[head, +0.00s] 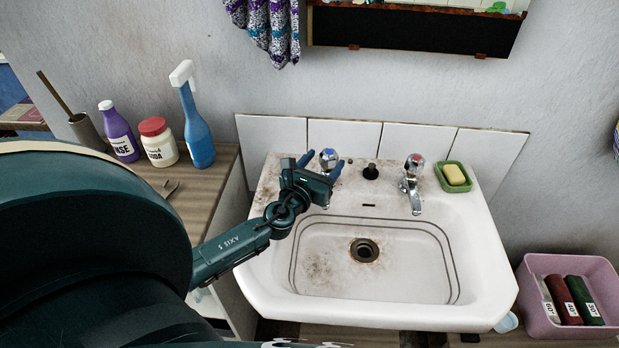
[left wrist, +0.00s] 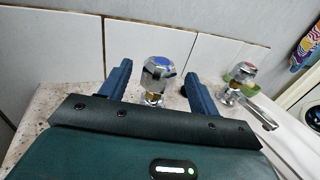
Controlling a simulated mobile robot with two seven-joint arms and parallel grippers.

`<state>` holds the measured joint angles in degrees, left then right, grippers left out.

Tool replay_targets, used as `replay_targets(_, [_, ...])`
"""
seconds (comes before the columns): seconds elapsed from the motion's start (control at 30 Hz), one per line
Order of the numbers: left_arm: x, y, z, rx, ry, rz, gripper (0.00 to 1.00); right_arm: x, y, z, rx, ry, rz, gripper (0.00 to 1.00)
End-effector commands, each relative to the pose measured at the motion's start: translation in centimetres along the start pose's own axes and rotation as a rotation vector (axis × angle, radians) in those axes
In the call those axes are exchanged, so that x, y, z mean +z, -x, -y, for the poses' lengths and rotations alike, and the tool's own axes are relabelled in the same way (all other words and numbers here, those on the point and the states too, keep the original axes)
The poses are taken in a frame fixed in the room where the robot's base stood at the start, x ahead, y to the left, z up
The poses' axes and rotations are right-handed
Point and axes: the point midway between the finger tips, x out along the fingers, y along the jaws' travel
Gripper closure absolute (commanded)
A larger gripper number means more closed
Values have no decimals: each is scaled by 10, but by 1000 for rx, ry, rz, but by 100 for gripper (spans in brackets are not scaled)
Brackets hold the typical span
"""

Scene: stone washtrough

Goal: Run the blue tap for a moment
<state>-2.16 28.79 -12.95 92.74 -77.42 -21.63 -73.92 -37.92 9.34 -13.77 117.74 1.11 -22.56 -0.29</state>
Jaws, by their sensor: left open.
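The blue tap (head: 328,158) is at the back left of the white sink (head: 480,255). The gripper hides the lower part of this tap in the head view. I see no water running. My right gripper is not in view.
A red-topped tap (head: 413,170) is at the sink's back right, beside a green soap dish (head: 443,184) with yellow soap. A black plug (head: 371,172) sits between the taps. Bottles, including a blue spray bottle (head: 198,130), stand on the left counter. The basin is empty.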

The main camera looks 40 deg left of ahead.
Motion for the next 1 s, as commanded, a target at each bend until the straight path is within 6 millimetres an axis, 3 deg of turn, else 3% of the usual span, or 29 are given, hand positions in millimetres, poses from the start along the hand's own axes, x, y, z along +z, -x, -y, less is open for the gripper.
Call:
replay_targets(0.2, [-2,48,0,-2,-1,-2,38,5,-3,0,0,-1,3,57])
replay_targets(0.4, [-1,72,0,-1,0,0,38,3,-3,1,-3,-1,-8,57])
replay_targets(1.0, [1,78,0,0,0,1,38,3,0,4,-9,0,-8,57])
